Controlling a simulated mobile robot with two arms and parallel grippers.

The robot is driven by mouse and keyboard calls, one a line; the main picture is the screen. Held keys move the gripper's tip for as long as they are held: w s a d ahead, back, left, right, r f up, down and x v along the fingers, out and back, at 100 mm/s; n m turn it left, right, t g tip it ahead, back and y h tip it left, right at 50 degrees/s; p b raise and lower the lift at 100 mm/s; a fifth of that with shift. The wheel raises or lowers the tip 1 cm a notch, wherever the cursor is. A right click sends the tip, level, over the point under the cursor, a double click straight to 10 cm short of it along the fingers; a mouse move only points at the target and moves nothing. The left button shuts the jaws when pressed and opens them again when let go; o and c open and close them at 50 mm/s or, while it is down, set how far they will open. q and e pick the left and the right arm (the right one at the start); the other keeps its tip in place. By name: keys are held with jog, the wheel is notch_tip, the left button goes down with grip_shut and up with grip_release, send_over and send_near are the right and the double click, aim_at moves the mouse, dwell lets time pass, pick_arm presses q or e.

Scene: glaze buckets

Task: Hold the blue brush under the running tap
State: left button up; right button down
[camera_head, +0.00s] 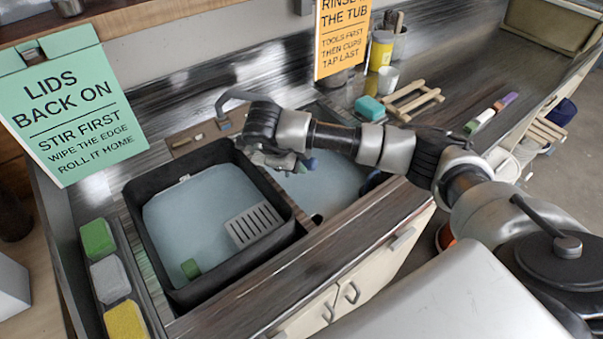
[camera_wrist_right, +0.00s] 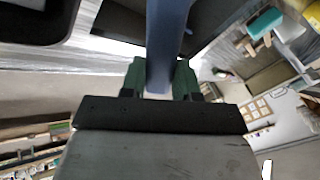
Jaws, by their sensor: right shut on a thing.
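The tap (camera_head: 236,97) is a grey curved spout at the back of the sink, behind the black tub (camera_head: 138,212). In the head view only a small blue bit of the brush (camera_head: 311,163) shows by the fingers. The brush's far end is hidden. I cannot make out a water stream. My left gripper is out of view.
A basin (camera_head: 335,188) lies right. A wooden rack (camera_head: 412,99) and yellow jar (camera_head: 381,50) stand behind.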

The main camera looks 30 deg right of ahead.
jog(key=shift+w+d+m+g, duration=0.2)
jog(key=shift+m+g, duration=0.2)
jog(key=shift+m, duration=0.5)
notch_tip(320, 180, down, 7)
jog(key=m+b, duration=0.1)
jog(key=b, duration=0.4)
jog(key=w+d+f+b, duration=0.3)
jog(key=w+d+b, duration=0.6)
jog(key=w+b, duration=0.1)
jog(key=shift+w, duration=0.35)
jog(key=shift+d, duration=0.1)
jog(key=shift+s+d, duration=0.4)
